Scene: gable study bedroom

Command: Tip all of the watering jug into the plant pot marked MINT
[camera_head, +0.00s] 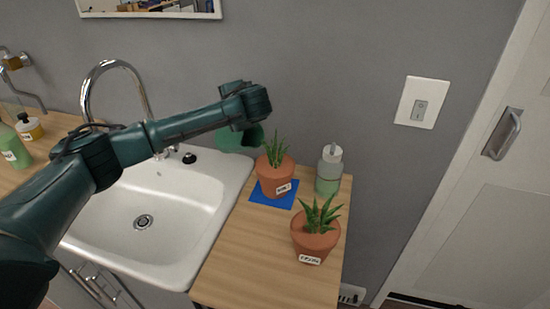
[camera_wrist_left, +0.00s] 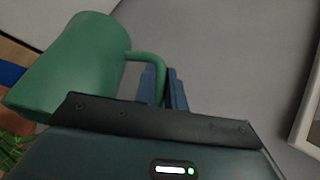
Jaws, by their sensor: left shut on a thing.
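My left gripper (camera_head: 243,108) is shut on the handle of the green watering jug (camera_head: 232,141), above the sink's right edge. In the left wrist view the jug (camera_wrist_left: 75,65) appears tilted, and its handle runs to the fingers (camera_wrist_left: 174,92). The arm hides part of the jug in the head view, and its contents are hidden. A terracotta pot (camera_head: 273,182) with a spiky plant stands on a blue mat (camera_head: 262,198), just right of and below the jug. A second terracotta pot (camera_head: 316,243) stands nearer the front. Both labels are too small to read surely. My right gripper is not in view.
A pale green pump bottle (camera_head: 329,172) stands at the back right of the wooden counter (camera_head: 240,254). The white sink (camera_head: 185,225) with its curved tap (camera_head: 112,68) lies to the left. More bottles (camera_head: 14,150) stand at the far left.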

